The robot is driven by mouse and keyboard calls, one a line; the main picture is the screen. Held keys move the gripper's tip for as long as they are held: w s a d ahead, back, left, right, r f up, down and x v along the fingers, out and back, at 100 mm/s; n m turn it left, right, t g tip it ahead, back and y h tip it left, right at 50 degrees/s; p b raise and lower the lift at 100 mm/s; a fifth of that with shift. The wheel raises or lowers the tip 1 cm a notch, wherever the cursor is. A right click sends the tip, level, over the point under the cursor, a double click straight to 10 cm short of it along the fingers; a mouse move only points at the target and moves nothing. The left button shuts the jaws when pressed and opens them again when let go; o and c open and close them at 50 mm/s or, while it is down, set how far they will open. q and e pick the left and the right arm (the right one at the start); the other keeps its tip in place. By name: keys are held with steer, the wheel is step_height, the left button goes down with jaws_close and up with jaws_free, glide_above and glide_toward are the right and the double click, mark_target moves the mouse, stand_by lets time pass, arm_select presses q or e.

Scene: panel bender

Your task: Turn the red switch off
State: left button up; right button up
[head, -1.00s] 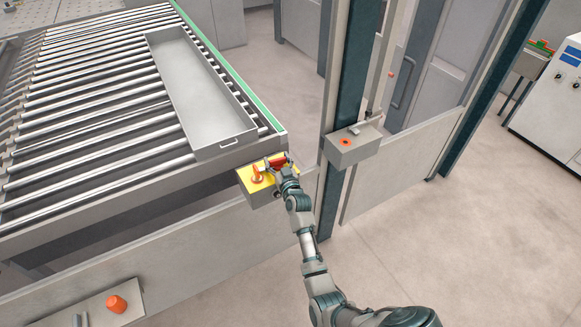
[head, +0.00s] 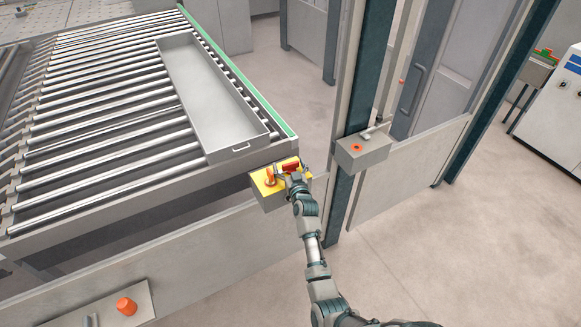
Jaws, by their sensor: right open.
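The red switch (head: 291,167) sits on the yellow top of a small grey box (head: 268,201) at the corner of the roller table. An orange knob (head: 270,177) stands on the same yellow top, just left of the switch. My right gripper (head: 295,177) is open at the switch, on its near right side. The gripper covers part of the switch and box, and I cannot tell whether it touches the switch. My left gripper is out of view.
A grey tray (head: 212,97) lies on the roller table (head: 95,130). A post (head: 345,190) with a grey box and orange button (head: 356,147) stands to the right. A panel with an orange knob (head: 126,306) is at lower left.

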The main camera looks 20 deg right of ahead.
steer(key=shift+s+a, duration=0.1)
steer(key=shift+s, duration=0.2)
steer(key=s+a, duration=0.1)
steer(key=s, duration=1)
steer(key=shift+a, duration=0.25)
